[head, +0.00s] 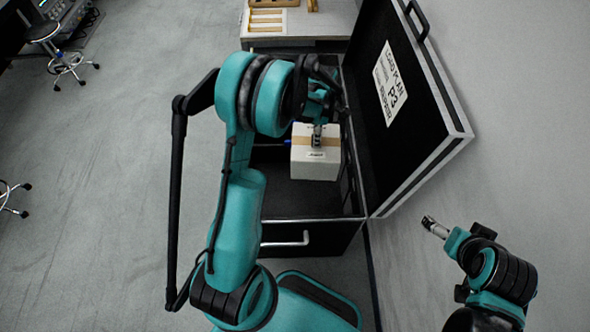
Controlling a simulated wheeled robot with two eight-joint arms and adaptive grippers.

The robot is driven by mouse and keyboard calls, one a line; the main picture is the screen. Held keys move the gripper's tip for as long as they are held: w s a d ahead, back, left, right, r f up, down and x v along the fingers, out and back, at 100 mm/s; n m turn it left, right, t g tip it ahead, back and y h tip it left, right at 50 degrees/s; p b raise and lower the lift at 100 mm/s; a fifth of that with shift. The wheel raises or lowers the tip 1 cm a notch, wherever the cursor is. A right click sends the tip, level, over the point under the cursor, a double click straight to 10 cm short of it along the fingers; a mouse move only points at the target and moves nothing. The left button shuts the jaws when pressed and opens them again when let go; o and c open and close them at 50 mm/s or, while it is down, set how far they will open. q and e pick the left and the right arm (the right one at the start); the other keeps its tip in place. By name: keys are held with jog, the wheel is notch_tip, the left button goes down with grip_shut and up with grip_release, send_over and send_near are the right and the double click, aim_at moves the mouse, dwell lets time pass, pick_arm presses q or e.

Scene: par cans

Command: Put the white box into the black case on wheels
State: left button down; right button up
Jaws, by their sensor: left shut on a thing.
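The white box (314,166) has a tan tape band and a small label. It shows over the dark inside of the open black case (308,219), in its right part. I cannot tell whether it touches the case floor. My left gripper (317,136) is shut on the box from above; the arm hides part of the box's far side and the case's left side. My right gripper (432,226) is to the right of the case, apart from it and empty; its fingertips are too small to tell open or shut. The case's wheels are hidden.
A bench (330,22) with wooden pieces stands behind the case. Stools (62,62) stand at the far left.

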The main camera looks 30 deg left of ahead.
pick_arm(q)
notch_tip(320, 180, down, 21)
jog(key=s+d+b, duration=0.1)
jog(key=d+b, duration=0.1)
jog(key=b, duration=0.7)
jog(key=s+a+f+n+b, duration=0.1)
jog(key=a+f+b, duration=0.4)
jog(key=a+f, duration=0.6)
jog(key=shift+s+a, duration=0.25)
jog(key=shift+s, duration=0.25)
jog(key=c, duration=1.2)
grip_release()
jog(key=shift+f, duration=0.1)
jog(key=shift+o, duration=1.2)
